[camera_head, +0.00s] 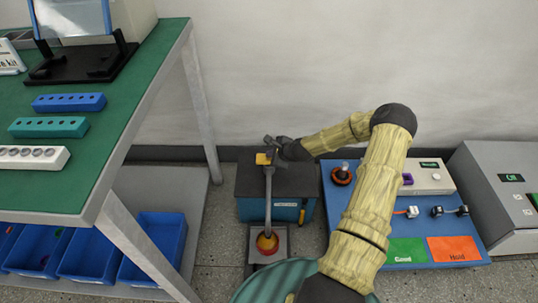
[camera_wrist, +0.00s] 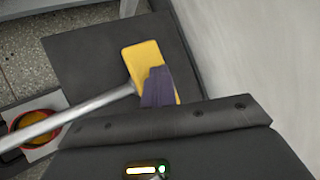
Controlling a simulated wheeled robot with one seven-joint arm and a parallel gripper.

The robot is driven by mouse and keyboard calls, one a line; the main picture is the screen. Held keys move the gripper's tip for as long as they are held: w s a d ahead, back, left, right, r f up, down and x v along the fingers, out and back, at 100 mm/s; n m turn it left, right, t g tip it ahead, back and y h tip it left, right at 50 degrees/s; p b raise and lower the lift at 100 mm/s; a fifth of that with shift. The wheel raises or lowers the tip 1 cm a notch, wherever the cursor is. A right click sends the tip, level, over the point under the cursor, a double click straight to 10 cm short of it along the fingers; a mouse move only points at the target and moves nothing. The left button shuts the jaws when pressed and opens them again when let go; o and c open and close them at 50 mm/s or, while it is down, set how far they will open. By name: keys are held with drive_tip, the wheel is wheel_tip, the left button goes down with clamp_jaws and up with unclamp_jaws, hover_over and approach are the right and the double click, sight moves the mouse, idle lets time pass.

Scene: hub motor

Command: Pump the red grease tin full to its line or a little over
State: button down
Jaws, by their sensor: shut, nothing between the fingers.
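The red grease tin (camera_head: 267,243) stands on a pale square plate (camera_head: 281,250) under the end of a grey metal spout (camera_head: 268,200). Yellow shows inside its red rim; I cannot make out its line. The tin also shows at the left of the wrist view (camera_wrist: 17,124). The spout runs from a dark-topped teal pump box (camera_head: 285,212) with a yellow pad (camera_head: 262,158) at its back. My gripper (camera_head: 271,149) is shut and empty at the pad. In the wrist view its dark fingers (camera_wrist: 157,88) overlap the yellow pad (camera_wrist: 140,60); I cannot tell whether they touch it.
A blue table (camera_head: 408,256) with small parts and green and orange mats stands right of the pump. A green-topped bench (camera_head: 98,150) is on the left, with blue bins (camera_head: 156,245) below. The wall is close behind the pump.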

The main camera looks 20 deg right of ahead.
drive_tip(key=shift+s+f, duration=0.1)
drive_tip(key=shift+f, duration=0.45)
drive_tip(key=shift+r, duration=0.1)
idle(0.5)
drive_tip(key=shift+r+p, duration=1.8)
drive_tip(key=shift+r, duration=0.15)
wheel_tip(320, 180, up, 5)
drive_tip(key=p, duration=0.4)
